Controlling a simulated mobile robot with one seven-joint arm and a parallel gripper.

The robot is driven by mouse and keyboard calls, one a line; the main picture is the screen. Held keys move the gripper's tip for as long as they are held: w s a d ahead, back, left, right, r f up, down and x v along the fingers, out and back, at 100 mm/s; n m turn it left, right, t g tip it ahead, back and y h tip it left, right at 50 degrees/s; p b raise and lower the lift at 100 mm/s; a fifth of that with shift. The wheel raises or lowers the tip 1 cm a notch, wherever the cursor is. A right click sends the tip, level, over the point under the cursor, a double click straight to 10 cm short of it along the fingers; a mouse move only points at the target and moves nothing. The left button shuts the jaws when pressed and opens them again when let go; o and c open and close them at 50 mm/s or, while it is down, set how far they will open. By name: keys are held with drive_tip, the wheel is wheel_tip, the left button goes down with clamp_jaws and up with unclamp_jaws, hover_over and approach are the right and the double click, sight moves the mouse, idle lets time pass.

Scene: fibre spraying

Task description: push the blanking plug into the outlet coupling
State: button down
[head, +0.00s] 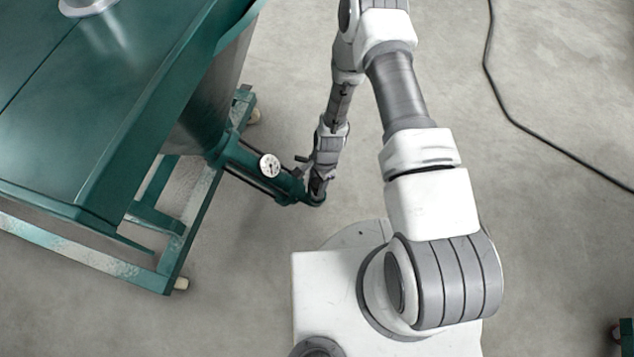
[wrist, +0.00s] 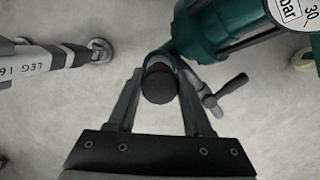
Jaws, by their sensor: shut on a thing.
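The blanking plug (wrist: 159,87) is dark and round, seen end-on between my gripper's fingers in the wrist view. My gripper (wrist: 160,92) is shut on it. The green outlet coupling (wrist: 158,60) lies directly behind the plug, at the end of a green pipe. The plug lines up with the coupling's end and hides its mouth, so I cannot tell how deep it sits or whether it touches. In the head view my gripper (head: 318,190) is at the pipe's end, by the coupling (head: 312,200); the plug cannot be made out there.
A lever with a dark grip (wrist: 233,86) sticks out just right of my right finger. A pressure gauge (head: 269,165) sits on the green pipe (head: 240,158). The green machine's frame (head: 180,230) stands at left.

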sight(317, 188)
drive_tip(key=shift+f+b, duration=1.4)
drive_tip(key=shift+f, duration=0.3)
drive_tip(key=shift+c, duration=1.2)
unclamp_jaws()
drive_tip(key=shift+r, duration=0.1)
wheel_tip(317, 188, up, 17)
drive_tip(key=w+d+p, duration=0.1)
drive_tip(key=d+p, duration=0.1)
drive_tip(key=p, duration=0.4)
drive_tip(key=shift+d, duration=0.2)
drive_tip(key=shift+w+r, duration=0.1)
drive_tip(key=shift+r, duration=0.05)
